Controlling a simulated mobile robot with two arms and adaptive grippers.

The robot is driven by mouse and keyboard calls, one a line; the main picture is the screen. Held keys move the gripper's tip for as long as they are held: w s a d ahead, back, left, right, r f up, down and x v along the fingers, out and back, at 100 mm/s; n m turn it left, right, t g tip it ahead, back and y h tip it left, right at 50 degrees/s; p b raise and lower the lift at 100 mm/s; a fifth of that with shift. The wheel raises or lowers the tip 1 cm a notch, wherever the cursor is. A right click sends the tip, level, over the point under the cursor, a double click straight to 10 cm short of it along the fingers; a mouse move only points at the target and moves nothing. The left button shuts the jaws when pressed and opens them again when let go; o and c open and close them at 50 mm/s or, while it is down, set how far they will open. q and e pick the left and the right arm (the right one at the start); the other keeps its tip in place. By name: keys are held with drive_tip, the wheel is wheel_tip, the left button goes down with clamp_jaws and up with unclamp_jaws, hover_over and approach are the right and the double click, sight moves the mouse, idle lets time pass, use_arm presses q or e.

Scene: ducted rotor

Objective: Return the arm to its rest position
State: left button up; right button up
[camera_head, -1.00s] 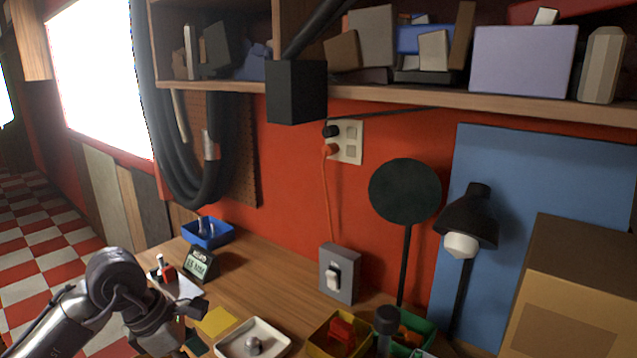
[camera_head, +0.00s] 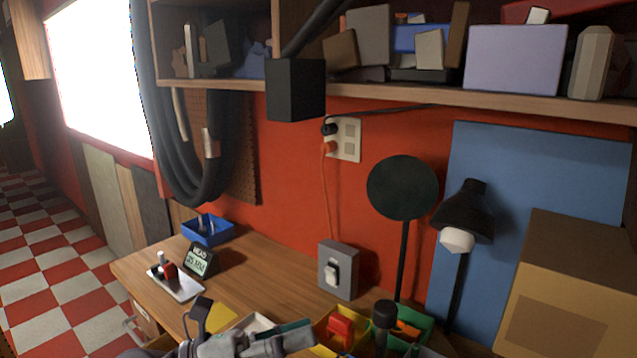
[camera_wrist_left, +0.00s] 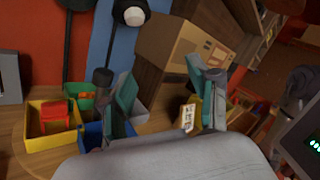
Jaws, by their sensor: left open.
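My left arm comes in at the bottom of the head view, low in front of the desk. Its gripper (camera_head: 290,334) shows only in part at the lower edge, over the white tray and the yellow bin. In the left wrist view, the two teal-padded fingers of my left gripper (camera_wrist_left: 165,98) stand wide apart with nothing held between them. A cardboard box (camera_wrist_left: 180,45) shows beyond the fingers. My right gripper is not in view.
The wooden desk (camera_head: 262,285) holds a blue bin (camera_head: 208,232), a small digital display (camera_head: 201,261), a grey switch box (camera_head: 338,270), a yellow bin (camera_head: 325,345), a green bin (camera_head: 422,325) and a black lamp (camera_head: 465,215). A shelf (camera_head: 400,92) overhangs the back.

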use_arm(q)
drive_tip(key=w+a+r+n+t+y, duration=0.15)
drive_tip(key=a+n+t+y, duration=0.3)
drive_tip(key=n+t, duration=0.5)
drive_tip(key=w+a+n+t+y, duration=0.4)
drive_tip(key=n+t, duration=0.3)
drive_tip(key=n, duration=0.6)
drive_tip(key=s+a+f+n+g+y, duration=0.2)
drive_tip(key=a+f+n+g+y, duration=0.1)
drive_tip(key=a+f+n+y, duration=0.35)
drive_tip(key=s+a+f+n+g+y, duration=0.1)
drive_tip(key=a+f+n+g+y, duration=0.1)
drive_tip(key=a+f+n+y, duration=0.45)
drive_tip(key=s+d+f+n+g+h, duration=0.1)
drive_tip(key=s+d+f+n+g, duration=0.15)
drive_tip(key=s+f+g, duration=0.6)
drive_tip(key=s+d+f+n+g+h, duration=0.15)
drive_tip(key=s+f+n+g, duration=0.25)
drive_tip(key=s+f, duration=0.9)
wheel_tip(320, 180, down, 26)
drive_tip(key=s+g, duration=0.2)
drive_tip(key=s+a+f, duration=0.3)
drive_tip(key=s+f, duration=1.2)
drive_tip(key=s, duration=0.1)
drive_tip(key=shift+f+m+g, duration=0.2)
drive_tip(key=shift+m+g, duration=0.2)
